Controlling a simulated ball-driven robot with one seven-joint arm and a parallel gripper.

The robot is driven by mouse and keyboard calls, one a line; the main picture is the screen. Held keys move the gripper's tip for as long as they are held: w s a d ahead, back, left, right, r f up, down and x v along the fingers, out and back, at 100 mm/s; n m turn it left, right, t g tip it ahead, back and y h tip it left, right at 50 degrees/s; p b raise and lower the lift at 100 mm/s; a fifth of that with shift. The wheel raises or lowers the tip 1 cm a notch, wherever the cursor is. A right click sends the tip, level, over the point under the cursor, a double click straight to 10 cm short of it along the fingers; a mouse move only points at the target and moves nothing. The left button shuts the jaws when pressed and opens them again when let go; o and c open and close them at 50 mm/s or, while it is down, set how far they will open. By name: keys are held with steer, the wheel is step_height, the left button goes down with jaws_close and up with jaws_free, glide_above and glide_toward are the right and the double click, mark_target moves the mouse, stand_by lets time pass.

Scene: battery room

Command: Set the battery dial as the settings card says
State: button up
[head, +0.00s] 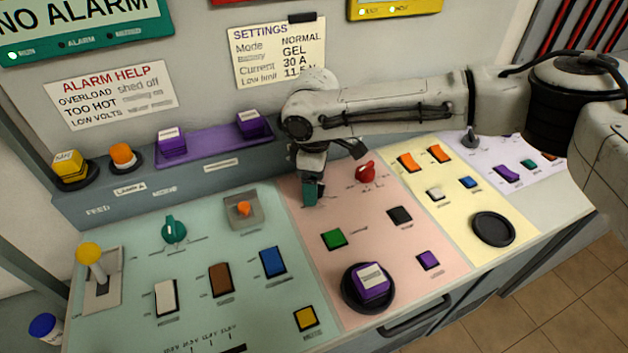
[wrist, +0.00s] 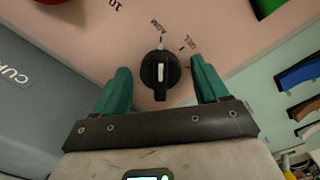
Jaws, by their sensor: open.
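The settings card (head: 280,52) on the back wall reads Mode NORMAL, Battery GEL, Current 30 A and Low limit 11.5 V; its small row names are blurred. In the wrist view a black dial (wrist: 160,76) with a white line stands on the pink panel, with small labels above and at upper right that I cannot read surely. My gripper (head: 311,194) is over the pink panel's back left. Its teal fingers, also in the wrist view (wrist: 160,90), are open, one on each side of the black dial, with gaps visible. The head view hides this dial behind my gripper.
On the pink panel, a red dial (head: 366,173) stands to the right and a green button (head: 334,239) in front. A purple block (head: 371,280) sits on a round black pad. A teal dial (head: 174,229) and a yellow-topped lever (head: 90,255) are on the left panel.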

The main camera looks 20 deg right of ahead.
steer(key=c, duration=1.1)
steer(key=shift+o, duration=0.2)
